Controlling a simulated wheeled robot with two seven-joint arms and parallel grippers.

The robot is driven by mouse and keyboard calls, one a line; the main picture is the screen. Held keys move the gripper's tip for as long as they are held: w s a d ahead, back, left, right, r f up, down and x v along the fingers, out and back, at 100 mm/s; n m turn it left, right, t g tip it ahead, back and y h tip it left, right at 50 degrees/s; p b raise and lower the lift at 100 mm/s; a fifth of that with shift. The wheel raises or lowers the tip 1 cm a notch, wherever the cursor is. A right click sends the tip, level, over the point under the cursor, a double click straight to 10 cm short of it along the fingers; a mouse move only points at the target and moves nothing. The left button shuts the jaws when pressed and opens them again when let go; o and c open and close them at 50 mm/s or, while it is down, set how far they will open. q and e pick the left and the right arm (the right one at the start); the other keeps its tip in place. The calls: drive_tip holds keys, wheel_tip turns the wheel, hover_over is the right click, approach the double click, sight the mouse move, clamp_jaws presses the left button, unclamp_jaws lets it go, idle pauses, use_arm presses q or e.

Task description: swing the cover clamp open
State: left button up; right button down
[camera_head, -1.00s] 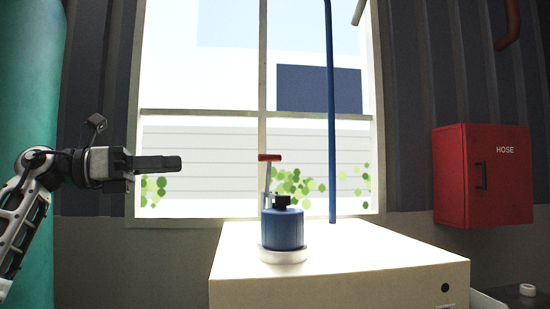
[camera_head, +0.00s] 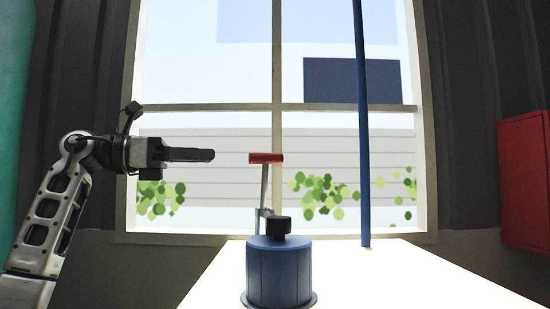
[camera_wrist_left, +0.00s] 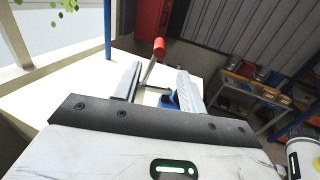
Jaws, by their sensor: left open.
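The cover clamp has a red handle (camera_head: 266,158) on a grey lever (camera_head: 263,188) that stands nearly upright. It rises behind a blue cylindrical housing (camera_head: 279,273) with a black knob (camera_head: 278,226) on top. My left gripper (camera_head: 210,155) points right at about the handle's height, with a gap between its tips and the handle. In the left wrist view my left gripper (camera_wrist_left: 158,82) is open and empty, and the red handle (camera_wrist_left: 159,47) shows beyond and between the fingers. Part of the blue housing is hidden behind a finger there. My right gripper is not in view.
The housing stands on a bright white cabinet top (camera_head: 400,280). A blue vertical pipe (camera_head: 363,130) rises behind it, before a window. A red box (camera_head: 527,180) hangs at the right. In the left wrist view a shelf with bins (camera_wrist_left: 255,95) stands at the right.

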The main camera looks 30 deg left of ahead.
sight(282, 158)
use_arm(q)
drive_tip(key=p+x, duration=0.2)
drive_tip(key=x, duration=1.1)
drive_tip(key=shift+w+d, duration=0.2)
drive_tip(key=shift+d, duration=0.05)
drive_tip(key=shift+c, duration=0.3)
clamp_jaws()
